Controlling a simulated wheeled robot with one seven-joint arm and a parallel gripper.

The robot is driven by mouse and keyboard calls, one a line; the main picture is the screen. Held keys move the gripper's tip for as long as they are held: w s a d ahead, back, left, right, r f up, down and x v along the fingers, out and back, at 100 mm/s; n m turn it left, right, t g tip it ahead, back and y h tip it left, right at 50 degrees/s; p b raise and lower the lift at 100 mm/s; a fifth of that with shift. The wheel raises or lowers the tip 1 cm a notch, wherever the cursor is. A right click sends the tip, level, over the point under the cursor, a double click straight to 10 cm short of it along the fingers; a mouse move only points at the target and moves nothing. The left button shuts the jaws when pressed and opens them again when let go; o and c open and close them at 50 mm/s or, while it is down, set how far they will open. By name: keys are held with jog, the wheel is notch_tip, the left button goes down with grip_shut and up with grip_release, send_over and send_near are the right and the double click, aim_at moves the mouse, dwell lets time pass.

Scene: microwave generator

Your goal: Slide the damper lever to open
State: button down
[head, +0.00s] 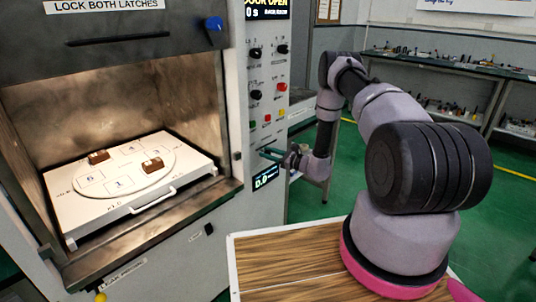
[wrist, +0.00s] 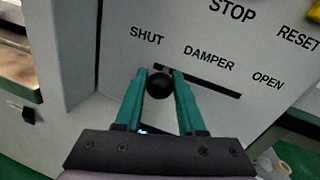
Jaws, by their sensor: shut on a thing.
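The damper lever shows in the wrist view as a round black knob (wrist: 160,85) at the SHUT end of a dark slot (wrist: 205,82). The slot runs beneath the word DAMPER, from SHUT at left to OPEN at right. My gripper (wrist: 160,82) has its two green fingers closed on either side of the knob. In the head view my gripper (head: 268,153) reaches the front control panel from the right; the knob is too small or hidden there to make out.
The oven chamber is open, with a white tray (head: 75,222) holding two small brown-and-white blocks on a numbered disc. A small display (head: 265,178) is just below my gripper. A wooden-topped surface (head: 290,262) lies in front.

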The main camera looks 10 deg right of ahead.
jog(key=w+d, duration=0.4)
jog(key=d, duration=0.1)
jog(key=w+d, duration=0.2)
jog(key=d, duration=0.1)
jog(key=shift+d, duration=0.25)
jog(key=shift+r, duration=0.1)
jog(key=c, duration=0.5)
grip_release()
jog(key=shift+w+d, duration=0.1)
jog(key=v, duration=1)
jog(key=shift+s+d, duration=0.25)
jog(key=shift+s, duration=0.05)
